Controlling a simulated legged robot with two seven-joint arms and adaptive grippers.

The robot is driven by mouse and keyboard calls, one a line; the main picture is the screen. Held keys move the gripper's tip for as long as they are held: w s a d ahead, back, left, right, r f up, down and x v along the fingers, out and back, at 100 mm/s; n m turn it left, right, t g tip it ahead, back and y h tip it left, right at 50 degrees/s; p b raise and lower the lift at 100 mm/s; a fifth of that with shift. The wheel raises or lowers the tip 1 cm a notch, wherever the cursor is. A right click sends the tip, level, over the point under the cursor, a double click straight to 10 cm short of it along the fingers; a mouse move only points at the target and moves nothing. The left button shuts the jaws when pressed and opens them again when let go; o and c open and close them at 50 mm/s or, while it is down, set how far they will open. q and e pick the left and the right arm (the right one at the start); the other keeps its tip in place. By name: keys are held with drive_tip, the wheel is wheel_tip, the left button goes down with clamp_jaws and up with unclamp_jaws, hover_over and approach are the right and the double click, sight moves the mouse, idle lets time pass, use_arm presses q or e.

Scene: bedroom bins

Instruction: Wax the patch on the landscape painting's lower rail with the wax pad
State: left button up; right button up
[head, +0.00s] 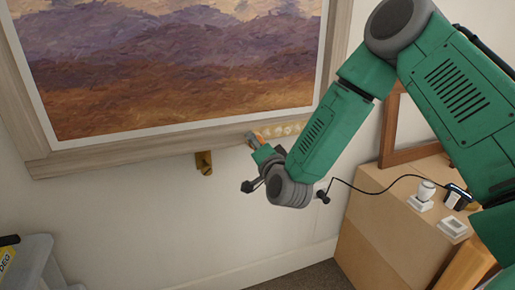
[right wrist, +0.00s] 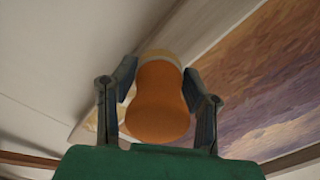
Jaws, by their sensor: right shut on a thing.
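The landscape painting (head: 180,70) hangs on the wall with its pale wooden lower rail (head: 120,153) facing me. A pale yellowish, spotted patch (head: 287,129) shows on the rail's right part, partly behind my right arm. My right gripper (head: 255,143) is shut on the orange wax pad (head: 259,135) at the rail, by the patch's left end. In the right wrist view the wax pad (right wrist: 158,100) sits between both fingers, its paler face away from me against or very near the rail; contact is hard to tell. My left gripper is not in view.
A wooden cabinet (head: 390,225) at right carries a white bulb-like item (head: 425,192), a small white block (head: 453,227) and a cabled black device (head: 457,196). A grey bin (head: 30,262) stands lower left.

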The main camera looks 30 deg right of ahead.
sight(263, 134)
drive_tip(key=shift+x, duration=0.95)
idle(0.6)
drive_tip(key=shift+s+d+p, duration=0.15)
drive_tip(key=shift+s+d, duration=0.1)
drive_tip(key=shift+d, duration=0.65)
drive_tip(key=shift+s+d+p, duration=0.15)
drive_tip(key=shift+s+d, duration=0.1)
drive_tip(key=shift+d, duration=0.65)
drive_tip(key=shift+w+d, duration=0.1)
drive_tip(key=shift+w+a+b, duration=0.15)
drive_tip(key=shift+w+a, duration=0.1)
drive_tip(key=shift+a, duration=0.7)
drive_tip(key=shift+w+a+b, duration=0.15)
drive_tip(key=shift+w+a, duration=0.1)
drive_tip(key=shift+a, duration=0.75)
drive_tip(key=shift+r, duration=0.1)
drive_tip(key=shift+p+v, duration=0.35)
drive_tip(key=shift+v, duration=2.65)
